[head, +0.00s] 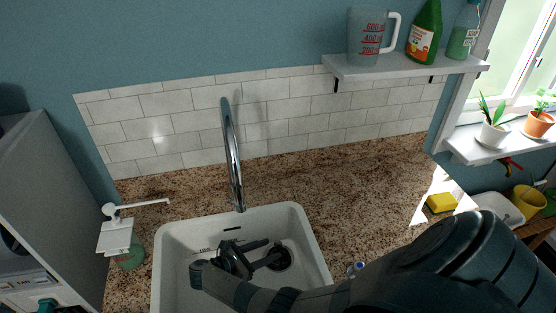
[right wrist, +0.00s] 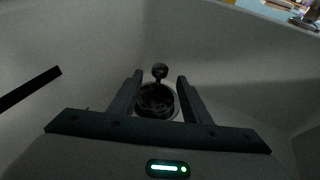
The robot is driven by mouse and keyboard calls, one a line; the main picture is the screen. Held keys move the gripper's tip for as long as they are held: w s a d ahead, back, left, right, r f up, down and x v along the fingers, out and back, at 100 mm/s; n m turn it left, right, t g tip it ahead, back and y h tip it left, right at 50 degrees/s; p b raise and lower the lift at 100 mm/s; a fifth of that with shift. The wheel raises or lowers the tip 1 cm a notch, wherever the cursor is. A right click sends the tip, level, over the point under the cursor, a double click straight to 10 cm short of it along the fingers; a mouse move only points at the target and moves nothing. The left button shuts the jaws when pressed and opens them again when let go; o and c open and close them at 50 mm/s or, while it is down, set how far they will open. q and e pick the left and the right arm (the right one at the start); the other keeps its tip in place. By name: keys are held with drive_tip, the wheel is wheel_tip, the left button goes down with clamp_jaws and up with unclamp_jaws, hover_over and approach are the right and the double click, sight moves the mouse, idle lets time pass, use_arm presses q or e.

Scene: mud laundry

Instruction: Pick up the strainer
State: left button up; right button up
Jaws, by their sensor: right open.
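The strainer (head: 281,260) is a dark round piece at the drain in the bottom of the white sink (head: 172,240). In the right wrist view the strainer (right wrist: 155,101) shows a dark knob standing up from its middle. My right gripper (head: 268,252) reaches down into the sink, with its fingers pointing at the strainer. In the right wrist view its fingers (right wrist: 160,76) are apart, one on each side of the knob, with nothing held. I cannot tell how far the fingertips are from the knob. My left gripper is not in view.
A chrome faucet (head: 233,160) rises behind the sink. A soap dispenser (head: 130,255) stands left of the sink. A yellow sponge (head: 441,203) lies on the granite counter (head: 350,190) at right. A shelf (head: 400,67) holds a jug and bottles.

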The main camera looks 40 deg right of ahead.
sight(275, 246)
drive_tip(key=shift+d, duration=0.15)
drive_tip(key=shift+b+x, duration=0.85)
drive_tip(key=shift+x, duration=1.65)
drive_tip(key=shift+r, duration=0.15)
drive_tip(key=shift+c, duration=0.4)
clamp_jaws()
